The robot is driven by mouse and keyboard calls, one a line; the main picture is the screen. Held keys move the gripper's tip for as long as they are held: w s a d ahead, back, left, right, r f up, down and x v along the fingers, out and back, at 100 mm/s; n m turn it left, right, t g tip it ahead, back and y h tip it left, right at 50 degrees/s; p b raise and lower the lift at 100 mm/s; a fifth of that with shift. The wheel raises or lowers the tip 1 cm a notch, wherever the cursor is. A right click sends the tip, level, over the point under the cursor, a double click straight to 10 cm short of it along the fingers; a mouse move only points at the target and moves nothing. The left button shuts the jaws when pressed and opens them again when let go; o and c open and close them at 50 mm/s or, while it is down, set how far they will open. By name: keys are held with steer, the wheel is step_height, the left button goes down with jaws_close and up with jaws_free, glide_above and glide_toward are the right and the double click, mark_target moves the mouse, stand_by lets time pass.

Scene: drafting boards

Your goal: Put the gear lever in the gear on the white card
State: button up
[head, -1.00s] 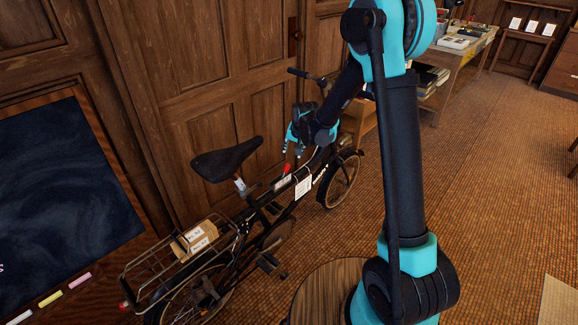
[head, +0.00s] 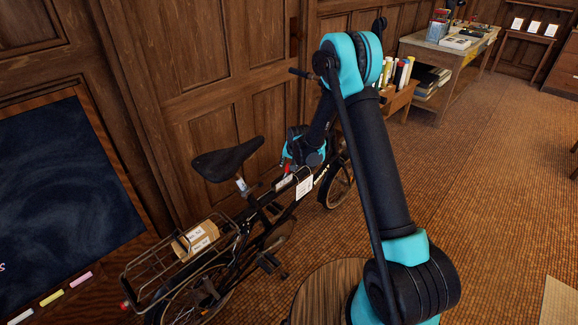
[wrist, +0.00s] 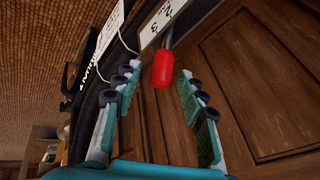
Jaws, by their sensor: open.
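The gear lever, with a red grip (wrist: 163,70) on a thin metal stem, rises from the bicycle's top tube; in the head view the red grip (head: 287,168) is small, beside my gripper. A white plate with numbers (wrist: 160,22) lies at the stem's base; I cannot tell which gear the lever is in. The white card (head: 304,187) hangs from the frame; it also shows in the wrist view (wrist: 110,25), but its writing is unreadable. My gripper (wrist: 159,78) is open, its fingers on either side of the red grip, not closed on it.
The black bicycle (head: 228,165) stands along the panelled wooden wall (head: 215,60), close behind it. A parcel (head: 200,238) sits on its rear rack. A round wooden stool top (head: 330,290) is in front. Open floor (head: 480,170) lies to the right.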

steer(key=shift+w+f, duration=0.1)
steer(key=shift+c, duration=0.2)
jaws_close()
